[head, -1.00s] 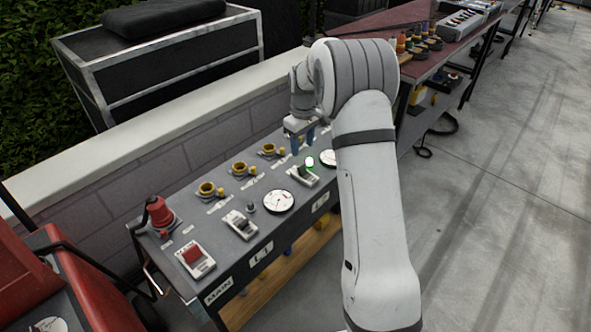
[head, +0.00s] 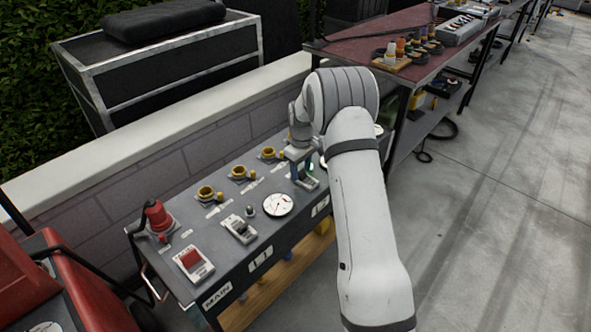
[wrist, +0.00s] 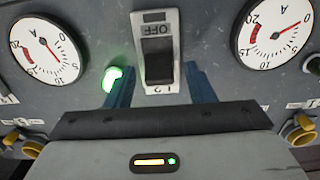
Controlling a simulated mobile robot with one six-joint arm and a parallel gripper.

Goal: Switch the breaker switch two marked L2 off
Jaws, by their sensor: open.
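The breaker switch for L2 is a dark rocker (wrist: 158,68) in a pale plate with OFF lettering, upside down in the wrist view. In the head view the L2 label (head: 320,206) shows in part on the panel's front edge, and my arm and gripper hide much of the switch. My gripper (wrist: 157,73) is open, with one blue finger on each side of the rocker's lower end. I cannot tell whether the fingers touch it. A green lamp (wrist: 113,77) beside the switch is lit. My gripper also shows low over the panel in the head view (head: 304,175).
The L1 switch (head: 239,229), the red MAIN switch (head: 193,261) and a red emergency-type knob (head: 157,216) are to the left. Round gauges (wrist: 45,49) (wrist: 275,33) flank the switch. Yellow sockets (head: 206,192) line the back. A red-topped table (head: 375,38) stands behind.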

